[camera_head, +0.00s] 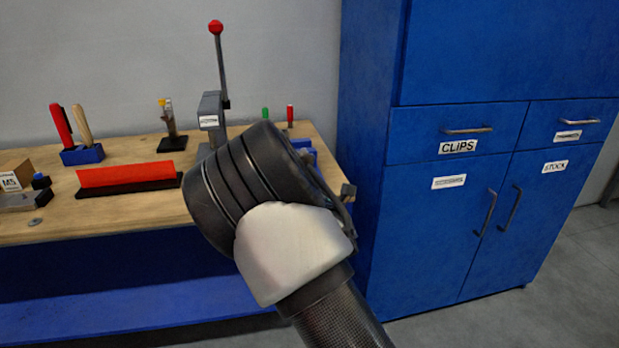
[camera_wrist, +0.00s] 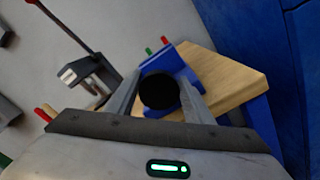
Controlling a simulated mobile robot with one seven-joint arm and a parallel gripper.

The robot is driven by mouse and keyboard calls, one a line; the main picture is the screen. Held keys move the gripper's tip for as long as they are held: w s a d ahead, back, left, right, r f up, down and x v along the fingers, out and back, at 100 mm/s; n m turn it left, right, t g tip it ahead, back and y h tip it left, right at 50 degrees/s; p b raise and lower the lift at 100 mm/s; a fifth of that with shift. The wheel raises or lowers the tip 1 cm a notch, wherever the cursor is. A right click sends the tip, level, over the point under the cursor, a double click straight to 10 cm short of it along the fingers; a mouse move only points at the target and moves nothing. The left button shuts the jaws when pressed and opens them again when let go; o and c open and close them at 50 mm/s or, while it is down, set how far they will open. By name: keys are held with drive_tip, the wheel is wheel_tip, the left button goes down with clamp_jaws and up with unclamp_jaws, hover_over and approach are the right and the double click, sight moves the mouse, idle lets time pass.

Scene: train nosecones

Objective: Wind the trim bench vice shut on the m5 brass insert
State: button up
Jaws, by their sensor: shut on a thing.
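In the wrist view, the two fingers of my gripper (camera_wrist: 160,84) are shut on a dark round knob (camera_wrist: 159,92). The knob lies in front of a blue body (camera_wrist: 183,62) near the bench corner, which looks like the trim bench vice. A small part of this blue body (camera_head: 304,144) shows behind my wrist in the head view. My arm hides the fingers there. I cannot make out the vice's jaws or the M5 brass insert in either view.
The wooden bench (camera_head: 140,213) carries a lever press (camera_head: 210,118) left of my wrist. A red strip on a black base (camera_head: 127,175), a blue tool holder (camera_head: 83,155) and an M5-labelled box (camera_head: 13,180) stand farther left. A blue cabinet (camera_head: 440,225) stands to the right.

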drive_tip(key=shift+s+a+f, duration=0.3)
drive_tip(key=shift+a+f, duration=0.2)
drive_tip(key=shift+f, duration=0.35)
drive_tip(key=o, duration=1)
drive_tip(key=shift+s+r, duration=0.1)
drive_tip(key=shift+o, duration=0.2)
drive_tip(key=shift+d+r, duration=0.1)
drive_tip(key=shift+r, duration=0.3)
drive_tip(key=r+p+v, duration=0.1)
drive_tip(key=p+v, duration=0.3)
drive_tip(key=v, duration=1.2)
drive_tip(key=shift+s+d+r, duration=0.2)
drive_tip(key=shift+d, duration=0.1)
